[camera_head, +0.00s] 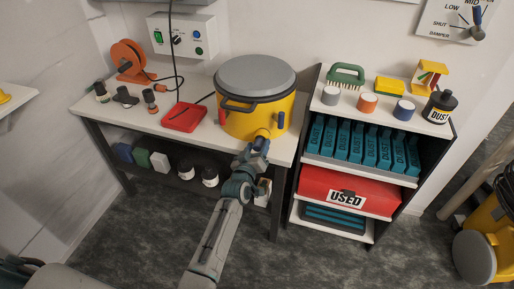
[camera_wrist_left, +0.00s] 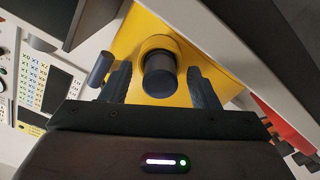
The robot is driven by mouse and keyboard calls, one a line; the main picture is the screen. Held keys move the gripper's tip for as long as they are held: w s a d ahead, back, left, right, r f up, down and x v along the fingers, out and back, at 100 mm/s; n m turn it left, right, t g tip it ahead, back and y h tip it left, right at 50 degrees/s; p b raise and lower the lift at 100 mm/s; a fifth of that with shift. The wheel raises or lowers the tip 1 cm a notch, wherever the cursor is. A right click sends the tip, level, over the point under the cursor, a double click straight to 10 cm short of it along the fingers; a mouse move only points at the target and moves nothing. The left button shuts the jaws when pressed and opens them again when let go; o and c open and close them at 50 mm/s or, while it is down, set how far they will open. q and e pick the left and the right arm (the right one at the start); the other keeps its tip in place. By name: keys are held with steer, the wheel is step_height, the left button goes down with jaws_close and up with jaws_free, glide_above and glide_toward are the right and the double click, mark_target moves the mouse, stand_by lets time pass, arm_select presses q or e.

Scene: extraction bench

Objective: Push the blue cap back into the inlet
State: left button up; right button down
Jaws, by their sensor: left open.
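A yellow drum (camera_head: 240,122) with a grey lid stands at the right end of the bench. The inlet (camera_wrist_left: 158,43), a yellow collar, sticks out low on its front. A dark bluish cap (camera_wrist_left: 160,76) sits at the collar's mouth in the left wrist view; how deep it sits I cannot tell. It shows small and blue in the head view (camera_head: 262,133), partly hidden by my gripper. My left gripper (camera_head: 259,142) is at the cap, open, with one finger on each side in the left wrist view (camera_wrist_left: 160,80). Visible gaps separate fingers and cap. My right gripper is not in view.
A red tray (camera_head: 184,117) and an orange reel (camera_head: 130,58) are on the bench left of the drum. A shelf unit (camera_head: 299,180) stands close to the right, with grey, orange and blue (camera_head: 403,110) cylinders on top. The floor in front is clear.

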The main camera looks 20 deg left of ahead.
arm_select(q)
steer(key=shift+s+f, duration=0.2)
steer(key=shift+s, duration=0.95)
steer(key=s+b, duration=0.1)
steer(key=s, duration=0.7)
steer(key=shift+s+a+r+b, duration=0.2)
steer(key=shift+s+r+b, duration=0.1)
steer(key=shift+b, duration=0.1)
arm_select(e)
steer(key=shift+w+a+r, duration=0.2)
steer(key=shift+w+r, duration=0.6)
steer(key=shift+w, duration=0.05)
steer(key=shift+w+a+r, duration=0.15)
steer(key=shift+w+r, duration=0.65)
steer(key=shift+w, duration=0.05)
arm_select(q)
steer(key=shift+f, duration=0.1)
